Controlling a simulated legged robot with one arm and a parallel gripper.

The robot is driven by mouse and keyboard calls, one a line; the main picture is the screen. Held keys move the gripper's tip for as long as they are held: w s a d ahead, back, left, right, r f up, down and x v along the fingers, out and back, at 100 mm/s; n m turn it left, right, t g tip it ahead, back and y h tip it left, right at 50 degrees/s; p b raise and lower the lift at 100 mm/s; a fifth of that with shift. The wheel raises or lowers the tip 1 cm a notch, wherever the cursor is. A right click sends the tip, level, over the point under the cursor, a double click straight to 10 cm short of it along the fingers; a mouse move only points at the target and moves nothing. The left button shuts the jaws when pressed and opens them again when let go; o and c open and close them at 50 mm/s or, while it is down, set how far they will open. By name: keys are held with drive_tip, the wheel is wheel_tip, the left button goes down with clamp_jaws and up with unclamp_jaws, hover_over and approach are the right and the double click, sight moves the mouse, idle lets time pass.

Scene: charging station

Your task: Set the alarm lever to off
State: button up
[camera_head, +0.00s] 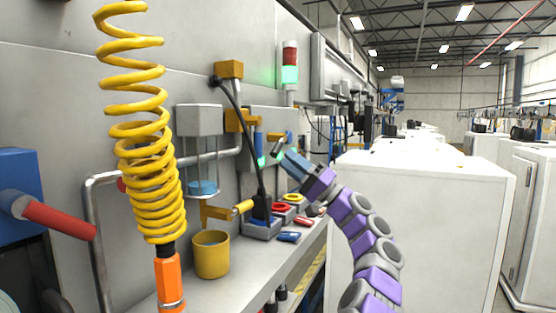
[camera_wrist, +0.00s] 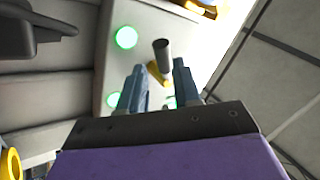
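In the wrist view a small lever with a dark cylindrical grip (camera_wrist: 162,55) and a yellow arm (camera_wrist: 157,76) stands on a pale panel (camera_wrist: 120,20) with round green lights. I cannot tell for certain that it is the alarm lever. My gripper (camera_wrist: 159,68) is open, its two blue-grey fingers apart on either side of the lever, with a gap visible around it. I cannot see contact. In the head view my gripper (camera_head: 284,156) is at the wall panel, just below a yellow lever (camera_head: 275,138) with a dark grip.
A signal tower (camera_head: 290,62) with a lit green section stands above. A yellow coiled hose (camera_head: 145,150) hangs at left. The workbench (camera_head: 230,288) holds a yellow cup (camera_head: 211,254) and a dark charger-like device (camera_head: 262,222). A white cabinet (camera_head: 430,220) stands at right.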

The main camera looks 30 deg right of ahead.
drive_tip(key=b+v, duration=0.2)
drive_tip(key=v, duration=1)
drive_tip(key=shift+w+d, duration=0.1)
